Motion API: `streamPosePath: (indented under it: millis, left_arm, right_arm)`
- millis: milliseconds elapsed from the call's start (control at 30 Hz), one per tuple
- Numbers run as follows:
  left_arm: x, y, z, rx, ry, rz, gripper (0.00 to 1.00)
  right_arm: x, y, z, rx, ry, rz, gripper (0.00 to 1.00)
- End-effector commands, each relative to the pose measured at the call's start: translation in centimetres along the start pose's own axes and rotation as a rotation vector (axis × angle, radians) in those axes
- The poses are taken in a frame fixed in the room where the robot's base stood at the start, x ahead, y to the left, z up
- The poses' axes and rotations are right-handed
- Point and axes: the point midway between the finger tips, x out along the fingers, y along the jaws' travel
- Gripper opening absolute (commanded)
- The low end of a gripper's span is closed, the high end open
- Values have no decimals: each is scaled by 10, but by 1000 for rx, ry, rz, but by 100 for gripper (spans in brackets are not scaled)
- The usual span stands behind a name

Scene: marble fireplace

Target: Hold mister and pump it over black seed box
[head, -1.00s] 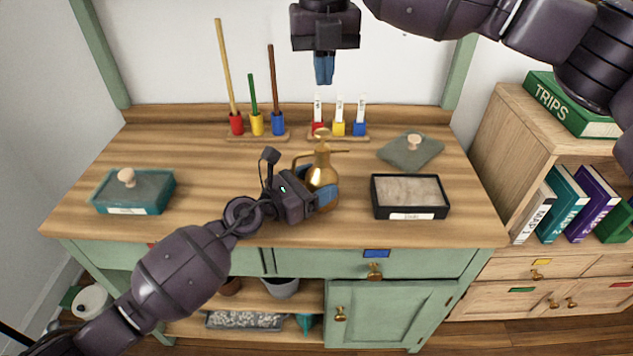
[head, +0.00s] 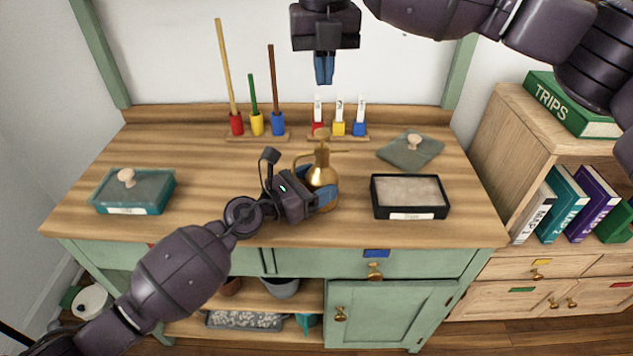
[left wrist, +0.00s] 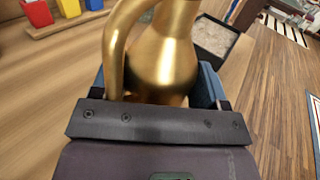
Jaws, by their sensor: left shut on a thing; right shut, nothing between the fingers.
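The brass mister (head: 322,172) stands upright at the middle of the wooden bench, its spout pointing right. My left gripper (head: 325,192) is shut on the mister's body from the left front. In the left wrist view the mister (left wrist: 168,50) fills the middle between the blue fingers. The black seed box (head: 410,213) sits open to the right of the mister, filled with pale material, a label on its front. It also shows in part in the left wrist view (left wrist: 232,55). My right gripper (head: 324,82) is shut and empty, high above the back of the bench.
A grey lid with a round knob (head: 408,153) lies behind the black box. A teal lidded box (head: 133,194) sits at the left. Racks with coloured holders, sticks and white tags (head: 340,127) stand along the back.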

Motion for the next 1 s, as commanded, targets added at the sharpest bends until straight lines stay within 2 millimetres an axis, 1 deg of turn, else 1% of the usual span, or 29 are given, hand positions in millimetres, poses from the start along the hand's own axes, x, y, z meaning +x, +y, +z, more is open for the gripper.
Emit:
streamPosePath:
  millis: [333, 400, 467, 567, 700, 800, 867, 933, 1000]
  left_arm:
    - [0, 0, -1, -1, 1, 1, 34]
    - [0, 0, -1, -1, 1, 1, 34]
    - [0, 0, -1, -1, 1, 1, 34]
    - [0, 0, -1, -1, 1, 1, 34]
    - [0, 0, -1, -1, 1, 0, 34]
    - [0, 0, -1, -1, 1, 0, 34]
    - [0, 0, -1, -1, 1, 0, 34]
    - [0, 0, -1, -1, 1, 0, 34]
    - [0, 0, -1, -1, 2, 0, 34]
  right_arm:
    - [0, 0, 0, 0, 1, 0, 0]
    - [3, -1, 0, 1, 5, 0, 0]
    - [9, -3, 0, 5, 16, 0, 0]
    - [28, -11, -1, 20, 49, 7, 0]
    - [52, -20, -11, 16, 66, 50, 0]
    - [63, -24, -15, 20, 2, 94, 0]
    - [65, -25, -15, 39, -64, 127, 0]
    - [62, -25, -14, 71, -161, 175, 0]
    - [53, -24, -12, 108, -264, 226, 0]
